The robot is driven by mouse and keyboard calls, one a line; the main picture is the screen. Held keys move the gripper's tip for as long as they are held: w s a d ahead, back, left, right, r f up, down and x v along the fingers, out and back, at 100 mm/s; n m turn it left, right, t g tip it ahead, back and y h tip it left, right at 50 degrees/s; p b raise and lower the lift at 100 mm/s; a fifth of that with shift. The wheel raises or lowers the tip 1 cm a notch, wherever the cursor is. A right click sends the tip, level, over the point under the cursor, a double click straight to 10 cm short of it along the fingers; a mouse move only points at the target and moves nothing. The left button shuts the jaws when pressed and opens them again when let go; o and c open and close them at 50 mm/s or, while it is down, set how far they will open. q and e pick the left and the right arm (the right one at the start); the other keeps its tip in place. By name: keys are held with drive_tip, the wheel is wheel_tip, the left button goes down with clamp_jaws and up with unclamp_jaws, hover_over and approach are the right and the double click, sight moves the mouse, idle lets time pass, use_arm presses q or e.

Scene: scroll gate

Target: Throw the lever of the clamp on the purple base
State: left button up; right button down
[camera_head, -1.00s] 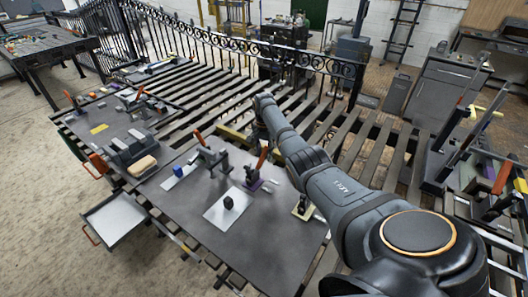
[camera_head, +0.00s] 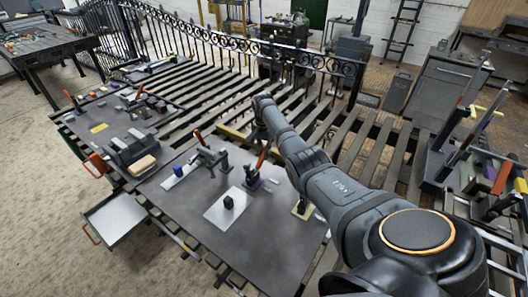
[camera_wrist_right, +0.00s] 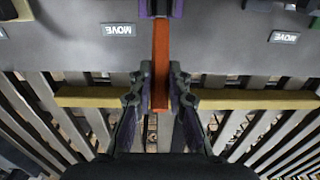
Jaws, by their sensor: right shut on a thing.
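The clamp on the purple base (camera_head: 252,184) stands on the dark table plate in the head view. Its orange lever (camera_head: 263,156) rises from it, tilted toward the back. In the right wrist view the lever (camera_wrist_right: 161,65) runs down from the purple base (camera_wrist_right: 176,8) at the top edge, between the fingers of my right gripper (camera_wrist_right: 160,98). That gripper is shut on the lever, one finger on each side. In the head view my right arm reaches over from the right, and its fingers are hard to make out behind the lever. My left gripper is not in view.
Another clamp with an orange lever (camera_head: 199,138) stands to the left on a blue-and-white base. A black block (camera_head: 229,203) sits on a white plate (camera_head: 218,217) in front. A clamp on a yellowish base (camera_head: 303,209) stands to the right. Slats lie behind the table.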

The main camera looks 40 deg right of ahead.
sight(261, 158)
drive_tip(key=a+r+h+p, duration=0.1)
drive_tip(key=p, duration=0.4)
drive_tip(key=a+r+t+h+p, duration=0.1)
drive_tip(key=h+p, duration=0.1)
drive_tip(key=p, duration=0.3)
drive_tip(key=shift+s+a+r, duration=0.2)
drive_tip(key=shift+s+a, duration=0.1)
drive_tip(key=shift+s, duration=0.05)
drive_tip(key=shift+s+a+h+p, duration=0.1)
drive_tip(key=shift+a+h+p, duration=0.4)
drive_tip(key=shift+h, duration=0.2)
drive_tip(key=shift+s+a+t+h, duration=0.15)
drive_tip(key=shift+a+t+h, duration=0.2)
drive_tip(key=shift+h, duration=0.25)
drive_tip(key=shift+s+a+h, duration=0.1)
drive_tip(key=shift+a+h, duration=0.3)
drive_tip(key=shift+h, duration=0.1)
drive_tip(key=c, duration=1.3)
unclamp_jaws()
drive_tip(key=shift+a, duration=0.1)
